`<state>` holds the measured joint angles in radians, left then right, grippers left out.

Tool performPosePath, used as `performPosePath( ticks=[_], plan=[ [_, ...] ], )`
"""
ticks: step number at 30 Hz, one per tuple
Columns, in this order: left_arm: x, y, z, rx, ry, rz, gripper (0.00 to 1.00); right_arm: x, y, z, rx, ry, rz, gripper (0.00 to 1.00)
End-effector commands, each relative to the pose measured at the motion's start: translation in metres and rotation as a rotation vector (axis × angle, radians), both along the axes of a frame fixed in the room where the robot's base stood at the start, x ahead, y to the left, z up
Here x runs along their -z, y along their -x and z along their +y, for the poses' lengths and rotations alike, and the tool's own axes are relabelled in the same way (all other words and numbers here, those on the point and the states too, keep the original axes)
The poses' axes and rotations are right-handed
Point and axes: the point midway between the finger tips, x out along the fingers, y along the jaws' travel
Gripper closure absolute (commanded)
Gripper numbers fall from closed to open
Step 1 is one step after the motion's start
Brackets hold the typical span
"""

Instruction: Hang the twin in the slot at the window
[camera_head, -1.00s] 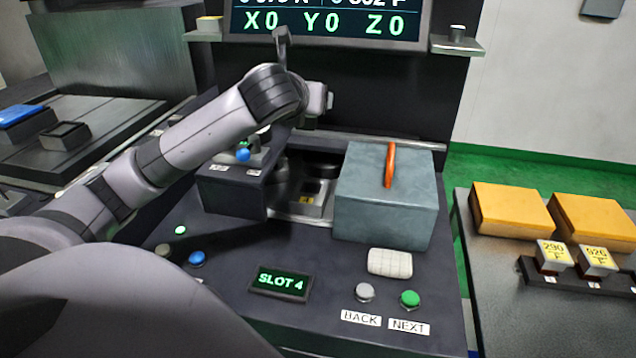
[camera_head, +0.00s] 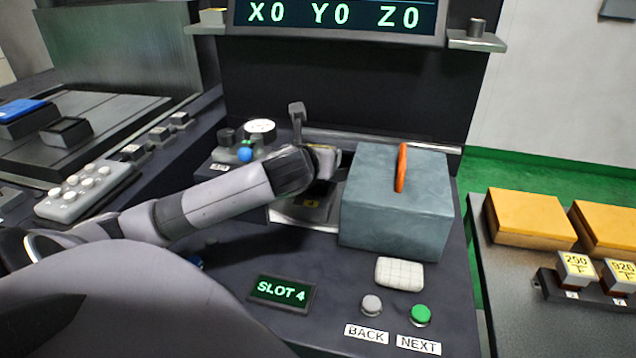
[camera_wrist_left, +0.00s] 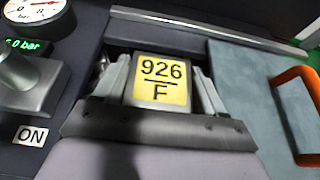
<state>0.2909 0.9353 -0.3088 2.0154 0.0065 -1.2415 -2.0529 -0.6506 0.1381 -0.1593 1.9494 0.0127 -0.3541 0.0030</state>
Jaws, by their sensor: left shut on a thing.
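In the head view my left arm reaches over the window opening (camera_head: 300,217), just left of the grey-blue box. The fingers and the held block are mostly hidden there by the wrist. A display (camera_head: 282,291) reads SLOT 4. My right gripper is not in view.
The grey-blue box (camera_head: 395,205) with an orange handle stands close to the right of the opening. BACK (camera_head: 371,305) and NEXT (camera_head: 420,314) buttons lie in front. A gauge (camera_head: 260,127) stands behind left. A rack (camera_head: 590,296) of labelled blocks is at the right.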

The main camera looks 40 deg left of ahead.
Motion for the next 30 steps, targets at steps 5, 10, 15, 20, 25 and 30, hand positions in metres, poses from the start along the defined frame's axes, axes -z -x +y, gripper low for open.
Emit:
performPosePath(
  ticks=[5,10,15,20,25,30],
  plan=[
    [0.016,-0.001,0.000,0.000,0.000,-0.005,0.73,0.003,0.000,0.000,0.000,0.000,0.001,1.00],
    [0.033,0.000,0.000,0.000,0.000,-0.001,0.73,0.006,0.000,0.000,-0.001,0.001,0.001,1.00],
    [0.058,0.000,0.000,0.001,0.000,-0.002,0.73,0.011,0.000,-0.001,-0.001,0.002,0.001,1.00],
    [0.059,0.000,0.000,0.000,-0.003,-0.005,0.73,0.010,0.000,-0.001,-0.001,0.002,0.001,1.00],
    [0.060,0.000,0.000,0.000,-0.002,-0.004,0.73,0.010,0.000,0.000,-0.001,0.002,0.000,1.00],
    [0.063,0.000,0.000,0.000,0.000,-0.001,0.04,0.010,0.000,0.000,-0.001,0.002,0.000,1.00]
  ],
)
